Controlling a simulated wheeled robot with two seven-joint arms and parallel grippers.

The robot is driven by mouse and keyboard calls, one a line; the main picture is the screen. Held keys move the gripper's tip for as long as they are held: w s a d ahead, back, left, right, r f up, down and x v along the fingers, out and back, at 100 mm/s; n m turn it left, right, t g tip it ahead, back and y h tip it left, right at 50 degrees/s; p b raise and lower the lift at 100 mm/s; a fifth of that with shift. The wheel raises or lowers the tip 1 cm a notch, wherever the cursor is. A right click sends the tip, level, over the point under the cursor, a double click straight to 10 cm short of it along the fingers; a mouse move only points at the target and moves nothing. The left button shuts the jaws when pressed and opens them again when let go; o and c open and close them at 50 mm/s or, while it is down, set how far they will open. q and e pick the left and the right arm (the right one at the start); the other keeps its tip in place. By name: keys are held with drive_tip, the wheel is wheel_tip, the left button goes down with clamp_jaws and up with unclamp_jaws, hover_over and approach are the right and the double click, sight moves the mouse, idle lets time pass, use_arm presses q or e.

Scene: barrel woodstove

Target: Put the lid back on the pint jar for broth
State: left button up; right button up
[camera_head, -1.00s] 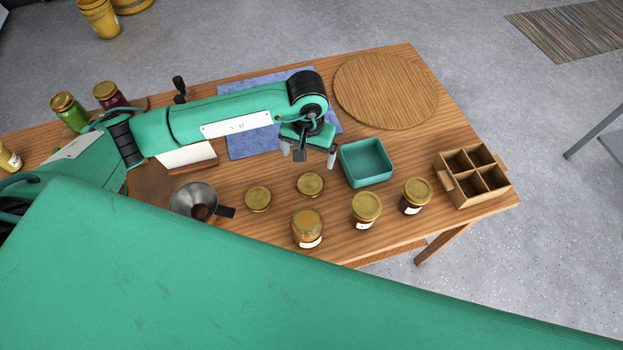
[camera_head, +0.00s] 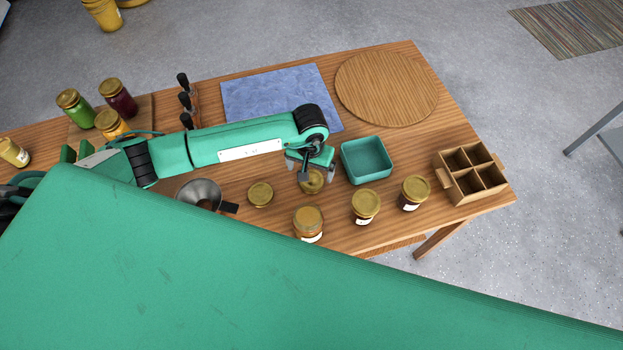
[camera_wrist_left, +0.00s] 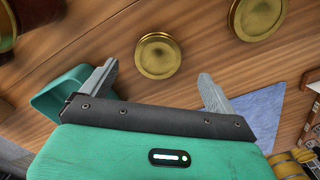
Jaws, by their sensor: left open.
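A gold lid (camera_head: 313,184) lies flat on the table, partly covered by my left gripper (camera_head: 316,172). In the left wrist view this lid (camera_wrist_left: 159,55) lies just beyond and between the open fingertips (camera_wrist_left: 158,72), with nothing held. A second gold lid (camera_head: 260,194) lies to its left; it also shows in the wrist view (camera_wrist_left: 257,17). A glass jar with a white label (camera_head: 308,222) stands upright nearer to me; its top looks glassy and golden, and no separate lid is clear on it. Two labelled jars with gold lids (camera_head: 366,204) (camera_head: 415,190) stand to its right. My right gripper is not in view.
A teal bin (camera_head: 367,160) stands close right of the gripper. A divided wooden crate (camera_head: 470,172), round board (camera_head: 387,88) and blue cloth (camera_head: 275,92) lie around. A metal funnel (camera_head: 198,192) sits left. Several filled jars and black-handled tools (camera_head: 186,100) stand farther left.

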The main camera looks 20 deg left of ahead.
sight(311, 180)
use_arm(q)
drive_tip(key=shift+f+p, duration=0.4)
drive_tip(key=shift+p, duration=0.2)
wheel_tip(311, 180, down, 3)
drive_tip(key=shift+w+d+f+p, duration=0.1)
drive_tip(key=shift+w+d+p, duration=0.05)
drive_tip(key=shift+p, duration=0.7)
drive_tip(key=shift+f, duration=0.55)
drive_tip(key=c, duration=1.1)
